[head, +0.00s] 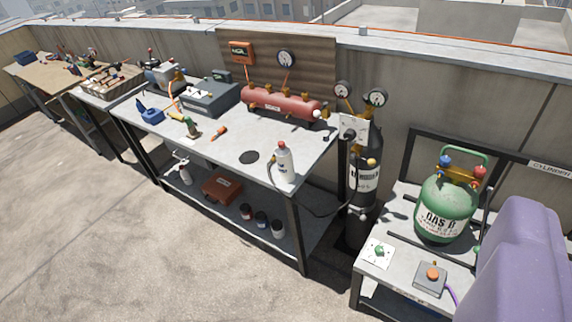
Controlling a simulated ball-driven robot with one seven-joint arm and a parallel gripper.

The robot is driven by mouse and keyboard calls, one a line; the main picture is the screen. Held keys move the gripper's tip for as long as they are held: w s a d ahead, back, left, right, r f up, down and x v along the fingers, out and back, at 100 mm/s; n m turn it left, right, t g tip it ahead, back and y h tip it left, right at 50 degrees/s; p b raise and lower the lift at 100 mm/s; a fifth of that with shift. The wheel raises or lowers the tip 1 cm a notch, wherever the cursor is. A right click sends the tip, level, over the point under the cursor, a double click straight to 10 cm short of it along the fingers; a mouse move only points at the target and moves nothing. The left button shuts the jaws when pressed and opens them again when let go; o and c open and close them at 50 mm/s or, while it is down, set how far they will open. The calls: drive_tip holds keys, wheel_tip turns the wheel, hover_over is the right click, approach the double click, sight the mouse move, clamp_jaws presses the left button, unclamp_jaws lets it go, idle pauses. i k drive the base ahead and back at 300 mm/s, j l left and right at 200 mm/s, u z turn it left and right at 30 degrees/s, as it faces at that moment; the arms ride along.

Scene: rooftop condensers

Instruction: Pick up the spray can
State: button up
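A white can-shaped container with a red top (283,162) stands upright near the front right corner of the long grey workbench (225,155). It looks like the spray can, though its label is too small to read. A dark piece shows at its left side. A white spray bottle (184,172) stands on the bench's lower shelf at the left. My gripper is not in view. A large purple shape at the lower right looks like part of my own body, far from the can.
A red tank (282,102) with gauges stands behind the can. A black gas cylinder (364,185) stands right of the bench. A green gas tank (447,208) sits on a low grey stand. Open concrete floor (130,260) lies in front of the bench.

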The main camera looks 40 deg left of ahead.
sight(284, 157)
drive_tip(key=i+j, duration=0.2)
drive_tip(key=j, duration=0.15)
drive_tip(key=i+j+z, duration=0.15)
drive_tip(key=i+j, duration=0.3)
drive_tip(key=j, duration=0.25)
drive_tip(key=i+j+z, duration=0.1)
drive_tip(key=j, duration=0.25)
drive_tip(key=i+j+z, duration=0.1)
drive_tip(key=i+j, duration=0.15)
drive_tip(key=j, duration=0.15)
drive_tip(key=i+j, duration=0.2)
drive_tip(key=j, duration=0.2)
drive_tip(key=i+j+z, duration=0.1)
drive_tip(key=j, duration=0.3)
drive_tip(key=i+j+z, duration=0.1)
drive_tip(key=j, duration=0.3)
drive_tip(key=i, duration=0.1)
